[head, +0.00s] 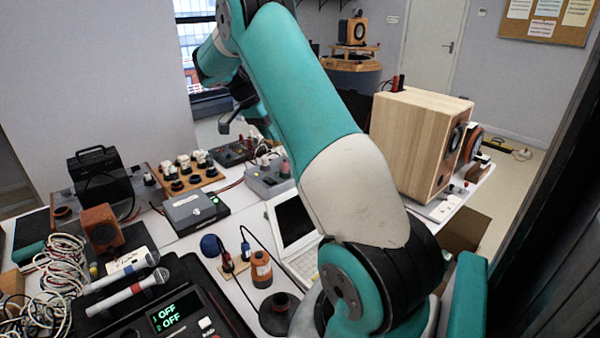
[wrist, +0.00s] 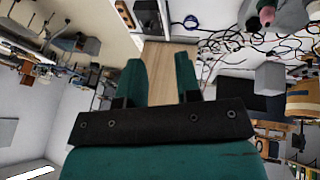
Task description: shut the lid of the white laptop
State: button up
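The white laptop (head: 273,209) stands on the table in the head view with its lid open. Its dark screen faces me and part of its pale keyboard (head: 303,264) shows. My arm crosses in front and hides the laptop's right side. My gripper (wrist: 160,66) shows in the wrist view with its two teal fingers apart and nothing seen between them but background. In the head view the end of my arm is up at the back, beyond the laptop and apart from it; its fingers are not clear there. I cannot make out the laptop in the wrist view.
A wooden speaker box (head: 412,140) stands right of my arm. An orange-and-black bottle (head: 261,270) and a dark round-based object (head: 279,313) are left of the laptop. A grey box (head: 195,212) with a green light, microphones (head: 128,290) and tangled cables crowd the left.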

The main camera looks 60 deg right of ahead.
jog(key=p+x, duration=0.1)
jog(key=x, duration=1.5)
jog(key=shift+f, duration=0.2)
grip_shut()
